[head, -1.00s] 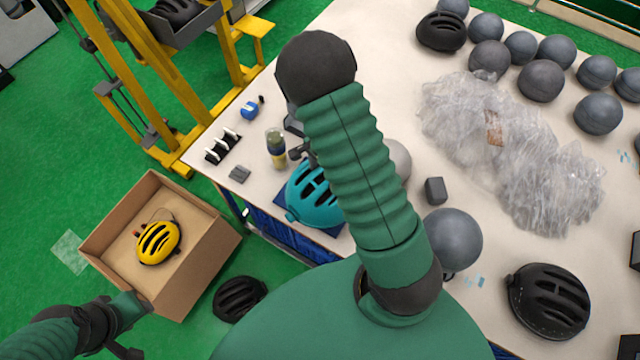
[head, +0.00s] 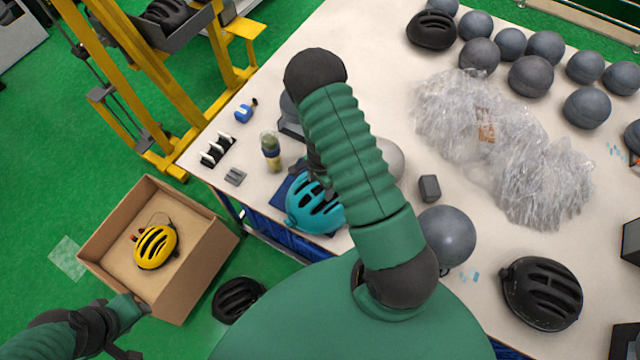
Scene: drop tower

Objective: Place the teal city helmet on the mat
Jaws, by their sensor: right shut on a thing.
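The teal helmet (head: 308,213) is at the near left edge of the table, partly hidden by my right arm. It covers much of the dark blue mat (head: 287,184), which shows past its upper left side. I cannot tell whether the helmet touches the mat or is held just above it. My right gripper (head: 319,176) is shut on the helmet at its upper side, mostly hidden behind my forearm. My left gripper (head: 122,350) is low at the bottom left, beside the cardboard box and away from the helmet; its fingers are too unclear to read.
The cardboard box (head: 200,277) on the floor holds a yellow helmet (head: 156,247). A black helmet (head: 238,299) lies beside it. The table (head: 375,75) bears a small bottle (head: 271,152), crumpled plastic (head: 500,145), several grey balls and black helmets. A yellow frame (head: 150,90) stands behind left.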

